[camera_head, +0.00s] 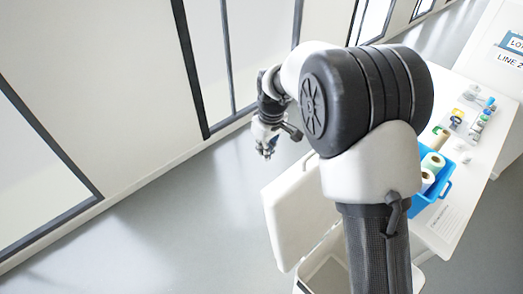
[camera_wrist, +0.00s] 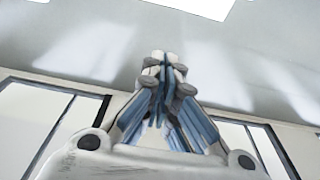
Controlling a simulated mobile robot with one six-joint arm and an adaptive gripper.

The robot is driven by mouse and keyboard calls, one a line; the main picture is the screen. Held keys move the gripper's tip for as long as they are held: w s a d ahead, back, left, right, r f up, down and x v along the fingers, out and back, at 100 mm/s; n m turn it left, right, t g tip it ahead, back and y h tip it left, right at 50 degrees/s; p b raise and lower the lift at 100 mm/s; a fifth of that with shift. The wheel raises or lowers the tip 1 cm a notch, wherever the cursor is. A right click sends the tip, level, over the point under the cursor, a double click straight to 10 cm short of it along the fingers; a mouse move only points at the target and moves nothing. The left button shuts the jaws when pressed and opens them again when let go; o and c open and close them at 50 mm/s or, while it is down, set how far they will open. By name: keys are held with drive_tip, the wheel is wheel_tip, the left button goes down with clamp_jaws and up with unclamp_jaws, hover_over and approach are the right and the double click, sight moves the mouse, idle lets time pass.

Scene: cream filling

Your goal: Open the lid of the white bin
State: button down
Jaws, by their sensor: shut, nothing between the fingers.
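The white bin (camera_head: 327,268) stands on the floor at the bottom centre of the head view, partly hidden behind my arm. Its lid (camera_head: 299,212) is swung up and stands raised, leaning to the left, and the bin's mouth is open below it. My gripper (camera_head: 266,153) is up and to the left of the lid, apart from it, over the floor. It is shut and empty. In the wrist view my gripper (camera_wrist: 164,62) shows its fingers together with nothing between them. The bin is not in the wrist view.
A white table (camera_head: 447,226) is on the right with a blue crate (camera_head: 434,198) of rolls and several small items. White wall panels with dark frames (camera_head: 205,125) run along the left. The grey floor (camera_head: 170,235) left of the bin is clear.

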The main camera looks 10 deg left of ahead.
wheel_tip(320, 180, down, 7)
drive_tip(key=s+d, duration=0.1)
drive_tip(key=d, duration=0.1)
drive_tip(key=shift+s+p, duration=0.3)
drive_tip(key=s+d+r+t+y+b, duration=0.1)
drive_tip(key=s+d+r+b, duration=0.3)
drive_tip(key=s+d+b, duration=0.3)
drive_tip(key=s+d, duration=0.2)
drive_tip(key=d, duration=0.3)
drive_tip(key=shift+s+d, duration=0.15)
drive_tip(key=shift+s, duration=0.2)
drive_tip(key=shift+r, duration=0.1)
